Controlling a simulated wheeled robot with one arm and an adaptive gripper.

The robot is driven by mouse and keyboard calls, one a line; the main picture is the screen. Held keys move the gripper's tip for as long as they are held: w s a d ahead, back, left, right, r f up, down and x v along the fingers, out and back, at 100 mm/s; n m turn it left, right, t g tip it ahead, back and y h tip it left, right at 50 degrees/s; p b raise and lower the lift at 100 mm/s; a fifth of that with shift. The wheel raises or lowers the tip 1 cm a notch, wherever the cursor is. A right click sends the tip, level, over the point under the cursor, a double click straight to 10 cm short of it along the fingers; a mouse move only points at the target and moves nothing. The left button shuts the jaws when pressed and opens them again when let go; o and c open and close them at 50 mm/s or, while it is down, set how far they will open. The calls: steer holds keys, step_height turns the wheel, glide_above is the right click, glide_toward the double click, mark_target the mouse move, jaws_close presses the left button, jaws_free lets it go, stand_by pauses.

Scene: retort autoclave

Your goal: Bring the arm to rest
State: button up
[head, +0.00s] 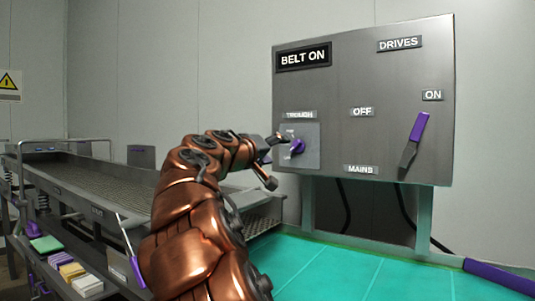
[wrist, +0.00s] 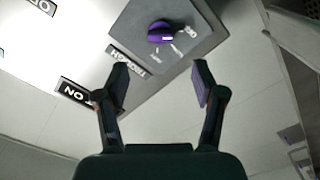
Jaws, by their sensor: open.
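My copper-coloured arm reaches from the bottom of the head view toward a grey control panel (head: 375,90). My gripper (head: 272,160) is at the panel's lower left corner. In the wrist view my gripper (wrist: 160,76) is open, with nothing between its fingers. A purple rotary knob (head: 297,147) on a small grey plate lies just beyond the fingertips. The knob also shows in the wrist view (wrist: 165,31), ahead of the gap between the fingers and apart from them. The arm partly hides the conveyor's near end.
A purple-handled lever (head: 418,130) on the panel points up toward the ON label. A sign (head: 303,57) reads BELT ON. A long conveyor trough (head: 95,185) runs along the left, with coloured blocks (head: 72,271) below. A teal surface (head: 335,268) lies clear under the panel.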

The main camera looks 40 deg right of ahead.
stand_by(0.4)
steer(key=s+a+f+g+y+p, duration=0.1)
steer(key=s+a+f+y+p, duration=0.15)
steer(key=s+a+f, duration=0.4)
steer(key=s+a+f+n+g+y+p, duration=0.15)
steer(key=s+f+y, duration=0.25)
steer(key=f, duration=0.5)
steer(key=s+a+f+y+p, duration=0.25)
steer(key=s+f+y, duration=0.2)
steer(key=f, duration=0.35)
steer(key=s+a+f+n+g+y+p, duration=0.1)
steer(key=s+a+f+n+g+y, duration=0.1)
steer(key=s+a+f, duration=0.5)
steer(key=s+a+f+n+g+y+p, duration=0.2)
steer(key=s+a+f+y, duration=0.2)
steer(key=s+a, duration=0.9)
step_height(320, 180, down, 4)
steer(key=shift+a+r, duration=0.15)
steer(key=shift+a, duration=1)
